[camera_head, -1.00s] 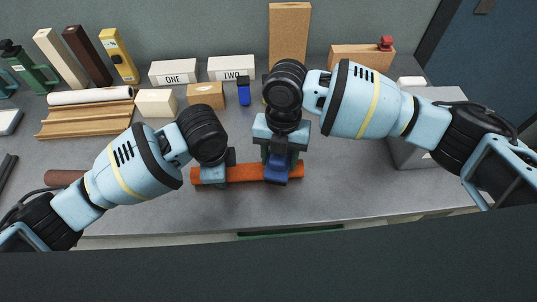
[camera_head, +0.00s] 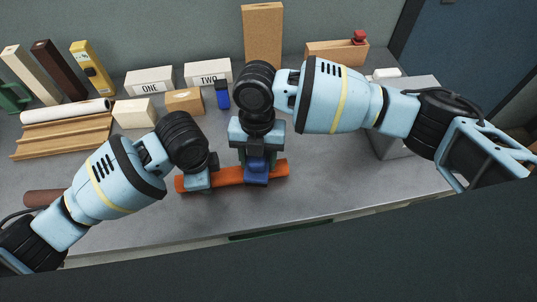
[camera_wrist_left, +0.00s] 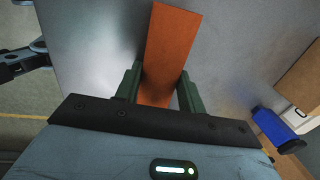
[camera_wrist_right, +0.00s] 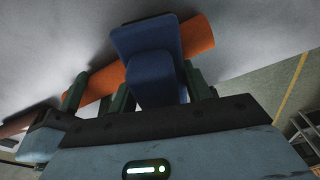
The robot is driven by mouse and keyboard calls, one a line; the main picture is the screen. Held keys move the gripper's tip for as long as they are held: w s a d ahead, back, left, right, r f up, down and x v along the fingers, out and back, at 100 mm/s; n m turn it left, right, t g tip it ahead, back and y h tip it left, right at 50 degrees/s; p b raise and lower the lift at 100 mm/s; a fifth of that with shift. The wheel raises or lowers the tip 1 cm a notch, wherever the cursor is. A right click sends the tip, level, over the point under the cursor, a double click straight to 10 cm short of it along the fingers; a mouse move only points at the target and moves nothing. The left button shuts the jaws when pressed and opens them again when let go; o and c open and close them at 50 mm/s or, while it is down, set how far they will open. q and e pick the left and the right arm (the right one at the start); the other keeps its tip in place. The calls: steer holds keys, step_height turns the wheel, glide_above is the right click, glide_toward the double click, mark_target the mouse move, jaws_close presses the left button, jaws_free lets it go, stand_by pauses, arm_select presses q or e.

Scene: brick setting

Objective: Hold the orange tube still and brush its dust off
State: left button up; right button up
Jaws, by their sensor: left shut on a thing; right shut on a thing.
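The orange tube (camera_head: 228,176) lies across the grey worktop near its front edge. My left gripper (camera_head: 197,180) is shut on its left part; the tube runs between the fingers in the left wrist view (camera_wrist_left: 168,45). My right gripper (camera_head: 256,150) is shut on a blue block-shaped tool, likely the brush (camera_head: 257,170), upright against the tube right of its middle. In the right wrist view the blue tool (camera_wrist_right: 150,60) sits across the tube (camera_wrist_right: 197,37) and hides part of it. Its bristles and any dust cannot be made out.
Behind are wooden blocks (camera_head: 135,113), boxes marked ONE (camera_head: 150,80) and TWO (camera_head: 208,72), a small blue item (camera_head: 222,95) and a tall brown box (camera_head: 263,35). A grey case (camera_head: 390,145) stands right, under my right arm. Worktop right of the tube is clear.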

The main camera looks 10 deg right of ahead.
steer(key=a, duration=0.3)
steer(key=shift+a, duration=0.15)
step_height(320, 180, up, 8)
stand_by(0.5)
stand_by(0.3)
arm_select(q)
steer(key=o, duration=1.3)
steer(key=shift+c, duration=0.2)
step_height(320, 180, up, 12)
steer(key=s, duration=0.1)
steer(key=shift+s, duration=0.25)
steer(key=shift+f, duration=0.1)
